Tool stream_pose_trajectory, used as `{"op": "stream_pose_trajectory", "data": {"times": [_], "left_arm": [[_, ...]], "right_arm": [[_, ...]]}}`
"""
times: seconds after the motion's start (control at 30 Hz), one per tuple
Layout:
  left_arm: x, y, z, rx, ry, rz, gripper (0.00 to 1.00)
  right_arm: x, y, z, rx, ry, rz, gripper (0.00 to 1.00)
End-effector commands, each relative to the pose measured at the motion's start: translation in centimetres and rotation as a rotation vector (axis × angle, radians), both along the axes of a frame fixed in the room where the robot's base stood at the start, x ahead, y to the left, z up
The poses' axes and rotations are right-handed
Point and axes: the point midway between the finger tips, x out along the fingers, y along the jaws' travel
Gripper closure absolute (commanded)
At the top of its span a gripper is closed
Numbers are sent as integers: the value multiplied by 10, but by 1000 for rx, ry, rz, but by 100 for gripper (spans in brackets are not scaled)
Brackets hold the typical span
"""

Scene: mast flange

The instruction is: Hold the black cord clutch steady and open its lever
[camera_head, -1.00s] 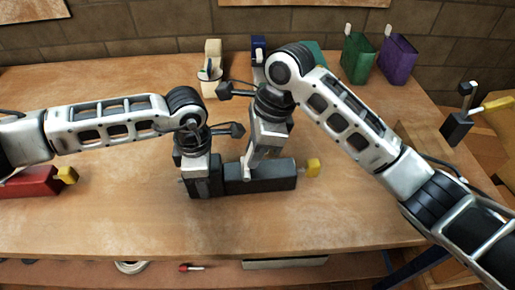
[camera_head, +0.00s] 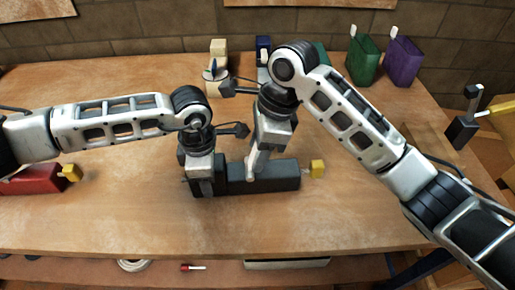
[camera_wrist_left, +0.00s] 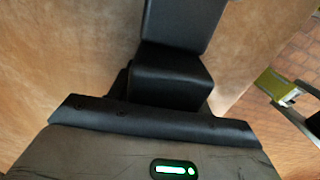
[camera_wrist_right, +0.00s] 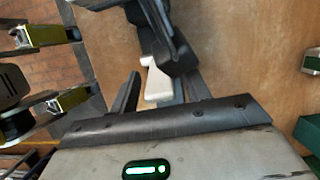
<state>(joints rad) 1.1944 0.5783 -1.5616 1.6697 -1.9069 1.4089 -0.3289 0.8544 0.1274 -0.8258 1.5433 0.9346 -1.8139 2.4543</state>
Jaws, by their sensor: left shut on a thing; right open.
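The black cord clutch (camera_head: 272,179) lies on the wooden workbench, its long body running left to right, with a yellow piece (camera_head: 316,168) at its right end. My left gripper (camera_head: 206,182) is shut on the clutch's left end. In the left wrist view, dark blocky shapes fill the space ahead of the palm, and I cannot tell fingers from clutch. My right gripper (camera_head: 256,162) is open just above the clutch's body. The pale lever (camera_wrist_right: 157,82) shows between its fingers in the right wrist view; whether they touch it I cannot tell.
A red clutch (camera_head: 30,181) with a yellow end lies at left. Green (camera_head: 362,65) and purple (camera_head: 399,62) blocks stand at the back right, and a blue one (camera_head: 263,50) at the back middle. The bench (camera_head: 110,225) is clear in front.

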Motion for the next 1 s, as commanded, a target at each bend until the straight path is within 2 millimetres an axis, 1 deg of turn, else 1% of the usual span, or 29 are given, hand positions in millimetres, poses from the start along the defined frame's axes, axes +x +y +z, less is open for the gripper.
{"op": "stream_pose_trajectory", "data": {"times": [0.17,0.3,0.5,0.6,0.7,0.97,1.0], "left_arm": [[0,-1,1,-2,-1,-1,86],[0,-1,1,-2,-1,-1,86],[0,-1,1,-2,-1,-1,86],[0,0,1,-2,-1,-1,86],[0,0,1,-2,-1,-1,86],[0,0,1,-2,-1,-1,86],[0,0,1,-2,-1,-1,86]], "right_arm": [[2,-8,31,3,-5,2,53],[3,-16,61,2,-4,1,53],[4,-26,95,-2,-5,1,53],[4,-29,104,-2,-2,0,53],[4,-30,108,-1,0,1,53],[3,-30,109,0,2,1,53],[3,-30,109,1,3,2,64]]}}
